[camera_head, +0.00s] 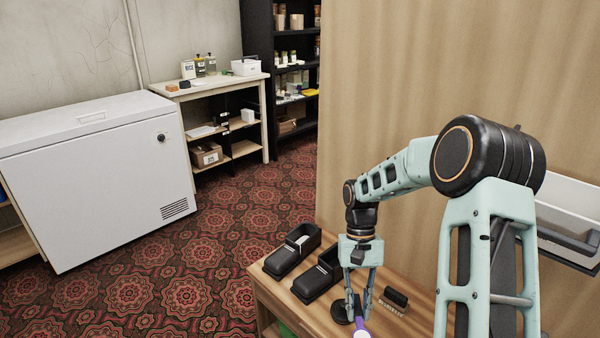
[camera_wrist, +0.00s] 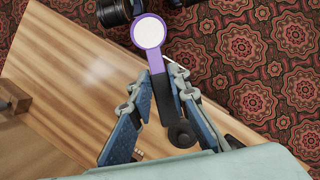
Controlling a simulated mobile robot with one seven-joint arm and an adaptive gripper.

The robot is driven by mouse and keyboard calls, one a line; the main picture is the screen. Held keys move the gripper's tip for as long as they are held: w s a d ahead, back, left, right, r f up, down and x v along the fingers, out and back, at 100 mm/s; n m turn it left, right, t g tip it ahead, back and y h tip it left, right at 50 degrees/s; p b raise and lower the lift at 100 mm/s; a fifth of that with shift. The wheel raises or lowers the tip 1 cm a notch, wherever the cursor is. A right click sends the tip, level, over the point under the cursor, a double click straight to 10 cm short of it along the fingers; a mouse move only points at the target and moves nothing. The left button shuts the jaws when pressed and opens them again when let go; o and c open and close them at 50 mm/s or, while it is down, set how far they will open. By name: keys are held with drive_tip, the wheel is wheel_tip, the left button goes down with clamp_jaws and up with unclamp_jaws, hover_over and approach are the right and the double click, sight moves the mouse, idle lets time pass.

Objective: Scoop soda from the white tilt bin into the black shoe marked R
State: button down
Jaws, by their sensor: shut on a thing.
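My gripper (camera_head: 358,312) is shut on a scoop and holds it over the front of the wooden table. In the wrist view the scoop (camera_wrist: 157,60) has a purple neck, a black handle between the fingers, and a round bowl end that looks white inside. I cannot tell whether that white is soda. Two black shoes stand side by side left of my gripper: a left one (camera_head: 283,260) and a nearer right one (camera_head: 311,285). Both have pale patches; no R is legible. A white tilt bin (camera_head: 575,195) is at the right, partly behind my arm; its contents are hidden.
A black brush (camera_head: 396,298) lies on the table (camera_head: 310,313) right of my gripper, and a dark round object (camera_head: 341,313) lies beside the gripper on the left. A tan partition (camera_head: 400,80) rises behind. A white chest freezer (camera_head: 90,170) stands across the patterned carpet.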

drive_tip(key=f+b, duration=0.2)
drive_tip(key=b, duration=0.1)
drive_tip(key=f+b, duration=0.2)
drive_tip(key=shift+w+a, duration=0.15)
drive_tip(key=shift+w, duration=0.1)
drive_tip(key=shift+w+a+f+n+t+h+p, duration=0.3)
drive_tip(key=shift+w+a+n+t+h+p, duration=0.65)
drive_tip(key=shift+w+n, duration=3.7)
drive_tip(key=shift+w+a+f+n+t+h+p, duration=0.3)
drive_tip(key=shift+w+a+n+t+p, duration=1.15)
drive_tip(key=shift+w+n, duration=3.2)
drive_tip(key=shift+w+a+f+n+t+h+p, duration=0.25)
drive_tip(key=shift+w+a+n+t+h+p, duration=0.85)
drive_tip(key=shift+w+n, duration=3.55)
drive_tip(key=w+m, duration=0.1)
drive_tip(key=w+m+y, duration=0.1)
drive_tip(key=shift+w+d+f+m+t, duration=0.2)
drive_tip(key=shift+w+d+m+t, duration=0.05)
drive_tip(key=shift+w+m+t, duration=0.1)
